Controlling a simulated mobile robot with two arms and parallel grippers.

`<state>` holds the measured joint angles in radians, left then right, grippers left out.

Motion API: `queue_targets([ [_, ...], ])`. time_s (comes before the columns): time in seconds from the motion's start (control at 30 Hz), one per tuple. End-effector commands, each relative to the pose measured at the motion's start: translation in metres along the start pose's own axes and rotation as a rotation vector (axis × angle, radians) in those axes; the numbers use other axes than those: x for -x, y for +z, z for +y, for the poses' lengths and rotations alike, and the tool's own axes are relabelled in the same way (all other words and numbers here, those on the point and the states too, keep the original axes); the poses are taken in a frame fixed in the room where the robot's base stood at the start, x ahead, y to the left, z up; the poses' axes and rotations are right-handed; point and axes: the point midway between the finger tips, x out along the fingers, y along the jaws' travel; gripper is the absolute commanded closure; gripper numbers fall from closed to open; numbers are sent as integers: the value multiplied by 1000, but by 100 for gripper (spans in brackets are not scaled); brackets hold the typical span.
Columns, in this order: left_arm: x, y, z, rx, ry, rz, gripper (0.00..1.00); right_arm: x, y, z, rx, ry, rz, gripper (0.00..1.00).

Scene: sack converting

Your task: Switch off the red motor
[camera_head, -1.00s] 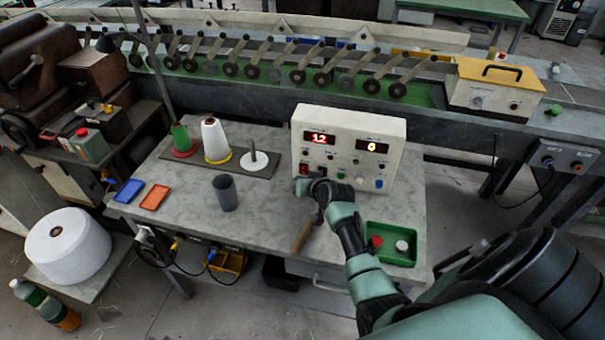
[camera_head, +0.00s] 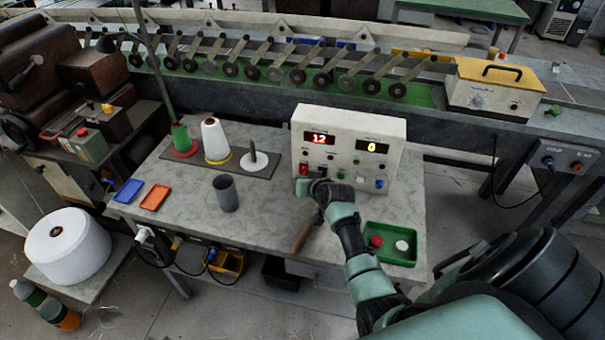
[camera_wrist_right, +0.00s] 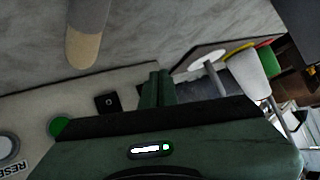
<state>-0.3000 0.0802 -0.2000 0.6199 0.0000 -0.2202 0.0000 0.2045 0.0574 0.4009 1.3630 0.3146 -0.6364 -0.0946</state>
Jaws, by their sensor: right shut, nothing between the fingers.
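The white control box (camera_head: 349,150) stands at the back right of the table. It has a lit red display (camera_head: 320,139) on its left and a lit yellow display (camera_head: 372,148) on its right. A red switch (camera_head: 303,170) is low on its left side. My right gripper (camera_head: 303,187) is just in front of and below this switch; I cannot tell whether it touches the panel. In the right wrist view its fingers (camera_wrist_right: 155,88) are together and empty, in front of the panel; the red switch does not show there. No red motor is recognisable. My left gripper is not in view.
A green tray (camera_head: 390,258) with a red and a white piece is at the right. A grey cup (camera_head: 226,193) and a spool stand (camera_head: 270,171) are left. A green button (camera_wrist_right: 59,126) shows in the wrist view.

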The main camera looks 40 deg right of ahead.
Motion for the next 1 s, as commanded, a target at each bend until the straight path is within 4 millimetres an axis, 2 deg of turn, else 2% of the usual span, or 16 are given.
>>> queue_targets([
  [1.0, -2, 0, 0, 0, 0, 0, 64, -6, -5, 4, 0, -1, 0, 100],
])
